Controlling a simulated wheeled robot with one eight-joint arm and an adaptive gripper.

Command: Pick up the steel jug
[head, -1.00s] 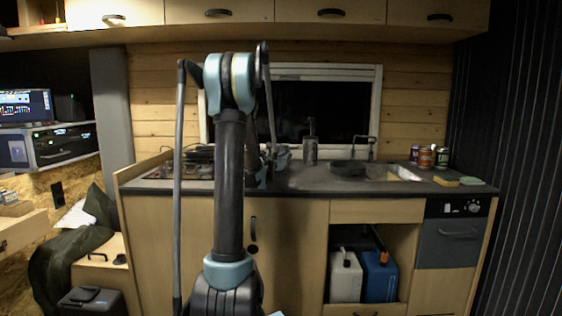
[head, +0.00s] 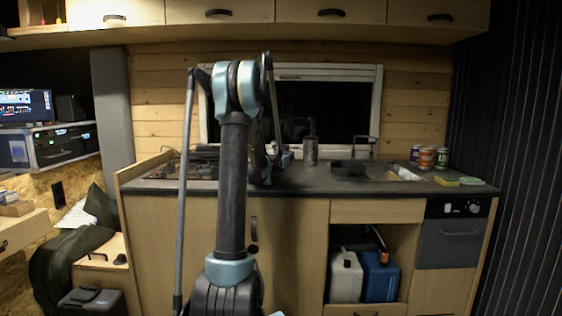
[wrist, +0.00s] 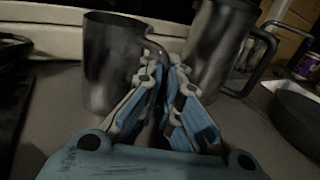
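The steel jug (wrist: 113,65) is a dull grey metal cylinder at the upper left of the wrist view. It is upright, with its handle side towards my gripper (wrist: 164,66). My fingers are close together at the jug's right edge, with the handle between the tips. Contact is partly hidden by the fingers, and I cannot tell whether the jug is clear of the counter. In the head view my gripper (head: 282,158) is over the counter behind my arm, and the jug is not clearly visible there.
A taller steel vessel with a handle (wrist: 218,45) stands just right of my fingers; it seems to be the knobbed cylinder (head: 310,152) in the head view. A dark pan (head: 346,168) is further right. Several cans (head: 426,158) and sponges stand at the counter's (head: 300,185) right end.

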